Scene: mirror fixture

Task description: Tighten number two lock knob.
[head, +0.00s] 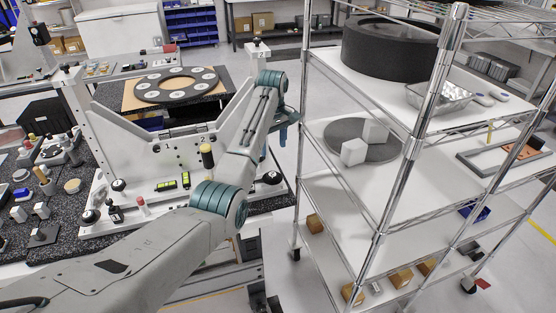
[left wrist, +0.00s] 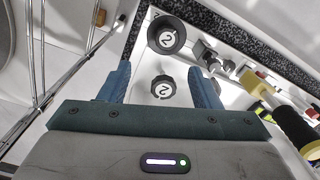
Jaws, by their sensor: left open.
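The pale fixture (head: 180,160) stands on the bench, its plate marked 1 and 2. My left gripper (head: 283,128) hangs at its right end, fingers pointing down, with a black knob (head: 272,178) at the fixture's foot below. In the left wrist view my open left gripper (left wrist: 159,71) has blue fingers on either side of a lobed black knob (left wrist: 163,88) with a white cap marked 2. No finger visibly touches it; I cannot tell how deep they reach. A larger round black knob (left wrist: 166,35) marked 2 lies beyond the fingertips. My right gripper is not in view.
A wire shelf rack (head: 375,235) stands close to the right of the gripper. A yellow-and-black handle (head: 207,155) stands on the fixture's front, with green levels (head: 172,184) below it. A black ring (head: 175,85) lies behind the fixture.

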